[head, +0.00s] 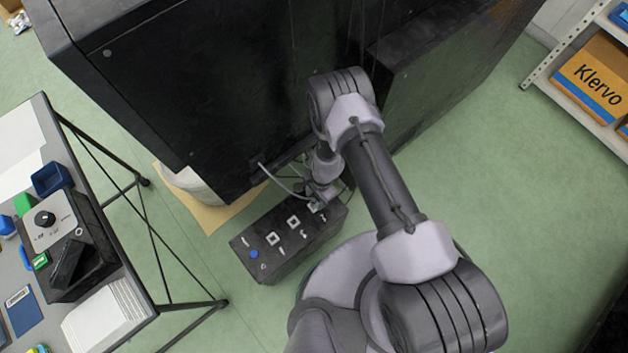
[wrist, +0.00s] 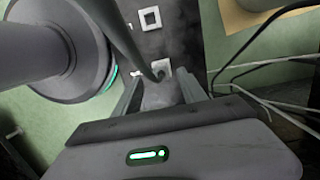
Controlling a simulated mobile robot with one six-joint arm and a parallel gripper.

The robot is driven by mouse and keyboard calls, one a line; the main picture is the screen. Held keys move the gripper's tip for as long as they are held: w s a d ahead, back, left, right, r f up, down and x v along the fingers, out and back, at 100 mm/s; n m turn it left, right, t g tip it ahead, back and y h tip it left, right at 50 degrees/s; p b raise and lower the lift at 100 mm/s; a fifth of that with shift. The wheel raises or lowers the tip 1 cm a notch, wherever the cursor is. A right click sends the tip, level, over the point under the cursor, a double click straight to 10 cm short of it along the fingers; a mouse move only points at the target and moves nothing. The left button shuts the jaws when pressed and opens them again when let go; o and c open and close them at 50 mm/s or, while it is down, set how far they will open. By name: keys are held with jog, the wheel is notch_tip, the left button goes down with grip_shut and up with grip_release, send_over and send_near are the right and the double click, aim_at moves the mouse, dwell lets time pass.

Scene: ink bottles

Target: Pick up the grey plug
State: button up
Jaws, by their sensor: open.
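The grey plug (wrist: 160,94) shows in the wrist view as a small grey block between the two fingers, with a thick dark grey cable (wrist: 125,40) curving up from it. It stands at a white-framed square socket (wrist: 162,68) on a dark box; whether it is seated cannot be told. My gripper (wrist: 160,90) is open, with one finger on each side of the plug. I cannot tell whether the fingers touch it. In the head view my gripper (head: 318,203) is low over the right end of the dark box (head: 285,258), and the plug is mostly hidden there.
The box top has other square sockets (head: 273,239) and a blue knob (head: 254,254). A large black cabinet (head: 230,90) stands close behind, with a pale cable (head: 280,184) near my gripper. A table (head: 125,285) is at left, a shelf at right. Green floor lies between.

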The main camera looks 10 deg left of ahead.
aim_at(314, 202)
jog(key=f+b, duration=0.2)
jog(key=f, duration=0.1)
jog(key=f+b, duration=0.1)
jog(key=f, duration=0.1)
jog(key=shift+s+a, duration=0.15)
jog(key=shift+a, duration=0.1)
jog(key=shift+r, duration=0.1)
grip_shut()
